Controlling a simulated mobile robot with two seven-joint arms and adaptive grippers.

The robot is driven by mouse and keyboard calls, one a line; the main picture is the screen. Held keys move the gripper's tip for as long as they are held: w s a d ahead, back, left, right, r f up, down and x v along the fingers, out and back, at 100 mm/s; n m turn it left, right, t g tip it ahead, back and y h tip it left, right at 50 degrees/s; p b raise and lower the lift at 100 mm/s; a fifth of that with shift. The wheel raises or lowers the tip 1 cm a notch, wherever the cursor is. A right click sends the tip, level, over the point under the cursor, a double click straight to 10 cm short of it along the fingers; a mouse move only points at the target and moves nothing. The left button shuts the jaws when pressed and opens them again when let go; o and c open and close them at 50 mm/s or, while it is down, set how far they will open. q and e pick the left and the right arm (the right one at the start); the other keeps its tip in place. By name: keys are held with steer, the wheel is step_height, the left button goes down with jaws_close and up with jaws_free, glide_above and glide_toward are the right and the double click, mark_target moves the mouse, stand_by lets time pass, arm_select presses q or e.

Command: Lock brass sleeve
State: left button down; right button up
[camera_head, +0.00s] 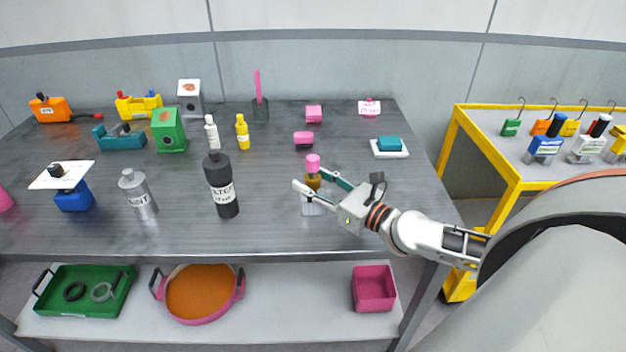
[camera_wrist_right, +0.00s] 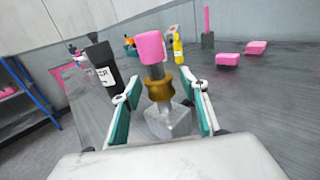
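The brass sleeve (camera_head: 313,183) sits around an upright post with a pink knob (camera_head: 312,162) on top. Below it is a pale grey block (camera_head: 312,208) on the table. In the right wrist view the brass sleeve (camera_wrist_right: 159,90) shows as a flared gold collar under the pink knob (camera_wrist_right: 150,47), above the grey block (camera_wrist_right: 168,122). My right gripper (camera_head: 312,179) is open, with one finger on each side of the sleeve. In the right wrist view gaps show between the fingers and the sleeve. My left gripper is not in view.
A black bottle (camera_head: 222,185) stands left of the sleeve fixture. A pink block (camera_head: 304,138) and a teal block on a white tray (camera_head: 403,153) lie behind it. The table between is clear. A yellow-framed bench (camera_head: 513,190) stands at the right.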

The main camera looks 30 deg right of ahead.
mark_target(319, 185)
steer(key=v, duration=0.7)
steer(key=shift+s, duration=0.3)
steer(key=shift+s+r, duration=0.25)
steer(key=shift+s, duration=0.1)
steer(key=shift+s+d+f, duration=0.15)
steer(key=shift+s+d, duration=0.25)
steer(key=shift+s, duration=0.4)
steer(key=shift+v, duration=1)
steer(key=shift+s, duration=0.1)
